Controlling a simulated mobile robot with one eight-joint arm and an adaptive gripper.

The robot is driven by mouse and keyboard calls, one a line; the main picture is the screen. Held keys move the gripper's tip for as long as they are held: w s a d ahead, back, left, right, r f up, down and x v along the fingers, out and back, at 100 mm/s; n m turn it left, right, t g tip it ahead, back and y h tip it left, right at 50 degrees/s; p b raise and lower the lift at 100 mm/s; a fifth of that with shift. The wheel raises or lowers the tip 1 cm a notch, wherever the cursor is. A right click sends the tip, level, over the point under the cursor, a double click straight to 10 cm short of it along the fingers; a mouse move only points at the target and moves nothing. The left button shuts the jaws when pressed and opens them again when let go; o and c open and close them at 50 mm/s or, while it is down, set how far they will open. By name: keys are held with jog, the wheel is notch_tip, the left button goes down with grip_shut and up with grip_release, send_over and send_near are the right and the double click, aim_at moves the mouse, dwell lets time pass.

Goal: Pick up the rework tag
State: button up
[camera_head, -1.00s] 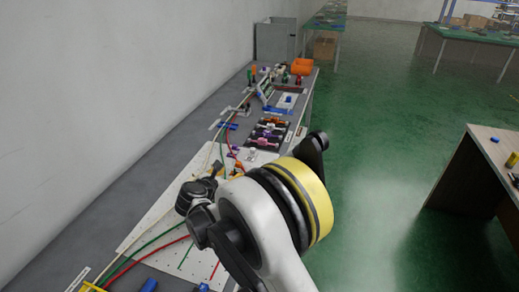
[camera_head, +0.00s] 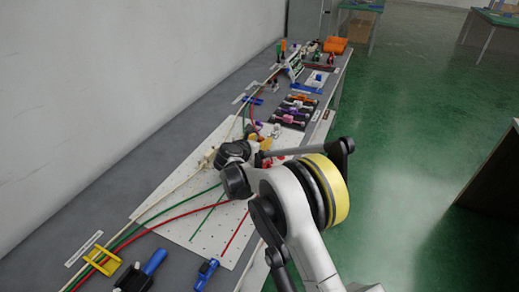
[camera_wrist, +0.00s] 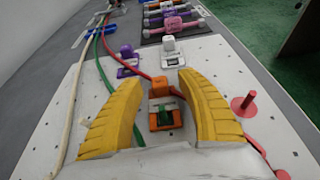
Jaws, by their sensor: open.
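I cannot make out a thing that is clearly the rework tag. My gripper (camera_wrist: 158,80) shows in the wrist view with its two yellow fingers spread apart and nothing held between them. An orange fixture (camera_wrist: 160,88) with a dark and green base stands on the white perforated board (camera_wrist: 215,60) in the gap between the fingers. A red round piece with an upright post (camera_wrist: 244,104) is on the board to the right of the right finger.
Beyond the fingers stand a white fixture (camera_wrist: 170,50) and a purple fixture (camera_wrist: 127,58). In the head view, a yellow bracket (camera_head: 102,261) and blue tools (camera_head: 142,272) lie at the near end. Green floor is clear at right.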

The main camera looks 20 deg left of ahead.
jog(key=shift+w, duration=0.1)
jog(key=c, duration=0.9)
jog(key=shift+c, duration=0.2)
jog(key=shift+r, duration=0.15)
